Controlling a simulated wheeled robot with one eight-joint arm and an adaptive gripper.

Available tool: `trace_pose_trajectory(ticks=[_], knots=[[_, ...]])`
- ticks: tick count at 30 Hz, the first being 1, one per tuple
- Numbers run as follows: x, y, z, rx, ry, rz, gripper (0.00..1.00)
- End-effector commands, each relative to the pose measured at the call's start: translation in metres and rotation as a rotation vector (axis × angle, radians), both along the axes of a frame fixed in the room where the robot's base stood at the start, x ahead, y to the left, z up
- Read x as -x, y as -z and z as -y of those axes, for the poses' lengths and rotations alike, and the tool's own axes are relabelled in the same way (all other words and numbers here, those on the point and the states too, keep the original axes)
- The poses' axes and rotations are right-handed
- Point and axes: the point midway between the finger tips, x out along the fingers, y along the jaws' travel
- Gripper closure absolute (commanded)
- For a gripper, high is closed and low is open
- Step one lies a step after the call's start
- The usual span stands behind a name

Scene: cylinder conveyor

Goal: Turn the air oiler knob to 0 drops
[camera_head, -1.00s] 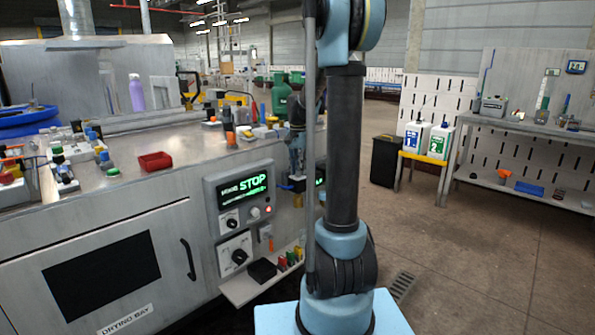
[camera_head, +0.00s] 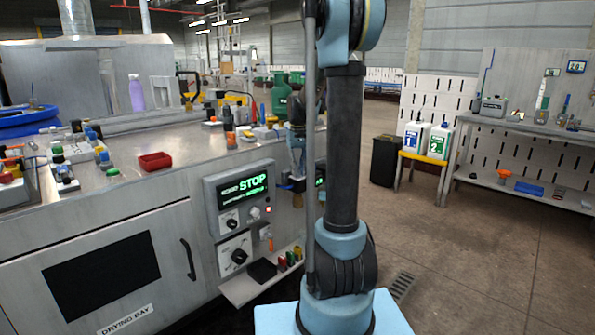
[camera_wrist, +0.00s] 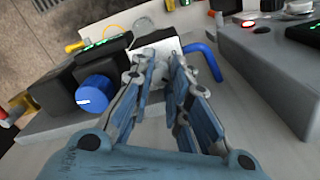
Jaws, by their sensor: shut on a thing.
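In the wrist view my gripper (camera_wrist: 160,70) has its two blue-padded fingers closed in on a small pale grey knob (camera_wrist: 158,72) in front of a white block (camera_wrist: 155,50). The fingertips partly hide it, and no scale or drop mark is readable. I cannot tell for sure that it is the air oiler knob. A blue round knob with a white mark (camera_wrist: 97,93) sits on a dark unit to the left, apart from the fingers. In the head view my gripper (camera_head: 297,155) is beside the machine's right end, partly behind my arm.
A blue bent tube (camera_wrist: 209,60) runs close to the right finger. A grey box (camera_wrist: 258,65) with a red light stands further right. In the head view, the control panel (camera_head: 240,195) shows green STOP text. A small shelf (camera_head: 262,284) juts out below it.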

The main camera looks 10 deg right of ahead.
Motion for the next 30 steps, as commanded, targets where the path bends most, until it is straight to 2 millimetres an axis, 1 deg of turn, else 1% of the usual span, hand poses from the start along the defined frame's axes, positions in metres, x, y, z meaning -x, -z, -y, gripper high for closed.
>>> trace_pose_trajectory(ticks=[1,30], knots=[[-0.0039,-0.0013,0.0002,0.0,-0.044,0.007,1.0],[-0.004,-0.0014,0.0001,0.002,-0.96,0.006,1.0]])
